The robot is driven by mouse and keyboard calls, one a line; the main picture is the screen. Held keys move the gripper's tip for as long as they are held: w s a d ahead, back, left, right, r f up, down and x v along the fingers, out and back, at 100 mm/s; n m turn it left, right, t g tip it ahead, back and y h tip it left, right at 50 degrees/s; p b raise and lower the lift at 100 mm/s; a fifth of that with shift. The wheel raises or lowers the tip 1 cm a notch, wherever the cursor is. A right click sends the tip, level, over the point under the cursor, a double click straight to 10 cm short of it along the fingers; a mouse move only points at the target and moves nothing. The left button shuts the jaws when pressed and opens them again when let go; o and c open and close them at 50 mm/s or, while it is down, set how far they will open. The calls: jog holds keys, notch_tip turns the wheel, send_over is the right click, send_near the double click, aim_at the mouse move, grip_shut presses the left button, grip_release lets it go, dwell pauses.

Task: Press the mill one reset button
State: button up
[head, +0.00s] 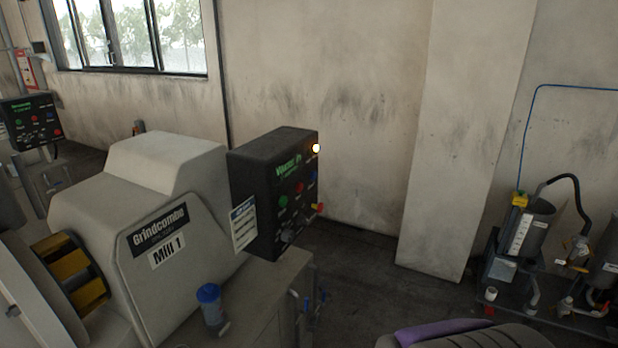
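The grey mill (165,205) carries a "Grindcombe" plate and a "Mill 1" label. A black control box (262,200) stands at its right end, with its button face turned right and seen at a steep angle. A green button (283,201), a red button (299,187) and a blue button (314,177) sit in a row on that face. Their labels are too small to read, so I cannot tell which is reset. A red knob on yellow (318,208) sticks out lower down. My gripper is not in view.
A similar black panel (30,120) stands at the far left. A blue-capped container (209,305) is on the mill's front. Pipes and valves (305,305) stick out below the control box. Pots and hoses (535,230) stand at the right. Dark floor (365,260) lies open beyond the box.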

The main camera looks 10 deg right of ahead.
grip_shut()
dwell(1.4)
